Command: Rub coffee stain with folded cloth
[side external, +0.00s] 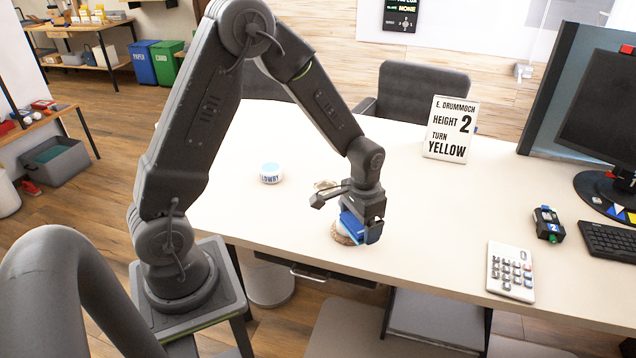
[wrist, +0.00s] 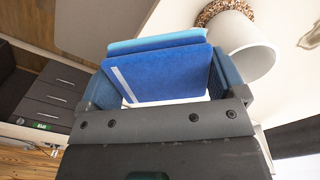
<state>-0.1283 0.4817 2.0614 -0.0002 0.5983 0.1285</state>
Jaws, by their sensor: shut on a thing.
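My gripper (side external: 361,230) is shut on a folded blue cloth (side external: 350,226) above the near edge of the desk. In the wrist view the cloth (wrist: 160,72) shows as stacked blue layers with a pale stripe, between the two fingers of my gripper (wrist: 162,85). I cannot tell whether the cloth touches anything beneath it. No coffee stain can be made out clearly. A small tan thing (side external: 325,184) lies on the desk behind my gripper, too small to identify.
A brown speckled round piece (side external: 341,239) is partly hidden beside the cloth; a white cylinder (wrist: 247,45) shows near it in the wrist view. A small labelled tub (side external: 271,173), sign (side external: 451,128), calculator (side external: 511,272) and black device (side external: 548,223) stand on the desk (side external: 420,220).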

